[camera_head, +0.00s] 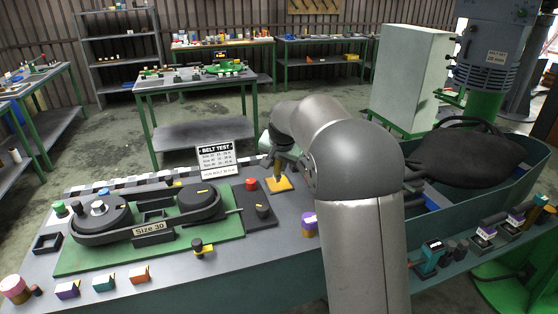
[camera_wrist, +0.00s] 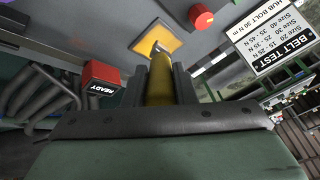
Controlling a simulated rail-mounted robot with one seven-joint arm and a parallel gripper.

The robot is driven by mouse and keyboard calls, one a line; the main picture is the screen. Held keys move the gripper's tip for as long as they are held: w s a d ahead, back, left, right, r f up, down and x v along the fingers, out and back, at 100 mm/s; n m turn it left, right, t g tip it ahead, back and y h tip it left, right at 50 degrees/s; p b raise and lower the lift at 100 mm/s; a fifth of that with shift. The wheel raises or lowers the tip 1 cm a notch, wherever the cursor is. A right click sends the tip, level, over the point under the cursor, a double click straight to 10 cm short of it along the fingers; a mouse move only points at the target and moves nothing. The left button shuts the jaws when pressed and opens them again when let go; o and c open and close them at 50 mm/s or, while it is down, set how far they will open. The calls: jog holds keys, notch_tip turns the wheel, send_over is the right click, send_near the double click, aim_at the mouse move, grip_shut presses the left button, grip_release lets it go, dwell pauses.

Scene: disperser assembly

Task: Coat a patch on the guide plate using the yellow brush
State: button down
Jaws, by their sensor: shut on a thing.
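My gripper (camera_head: 279,157) is above a yellow-orange square pad (camera_head: 285,185) on the grey bench, right of the belt rig. In the wrist view my gripper (camera_wrist: 160,66) has its two dark fingers shut on the yellow brush (camera_wrist: 158,90). I cannot tell for certain which surface is the guide plate. No separate coated patch is clear.
The green-based belt rig (camera_head: 72,262) stands at left, with a red knob (camera_head: 252,184) on a dark plate beside the pad. A BELT TEST sign (camera_head: 215,154) stands behind. Coloured blocks line the front edge.

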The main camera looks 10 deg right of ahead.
jog(key=x, duration=0.3)
jog(key=shift+w+a+f, duration=0.15)
jog(key=shift+w+f, duration=0.05)
jog(key=shift+f, duration=0.1)
jog(key=w, duration=0.1)
jog(key=w+p, duration=0.2)
jog(key=w, duration=0.1)
jog(key=shift+a+f, duration=0.2)
jog(key=shift+f, duration=0.15)
jog(key=s+b, duration=0.4)
jog(key=s, duration=0.2)
jog(key=shift+w+d+r+p, duration=0.1)
jog(key=shift+d+r+p, duration=0.05)
jog(key=shift+r+p, duration=1.65)
jog(key=shift+d+r+p, duration=0.15)
jog(key=shift+r+p, duration=0.9)
jog(key=shift+r, duration=1.35)
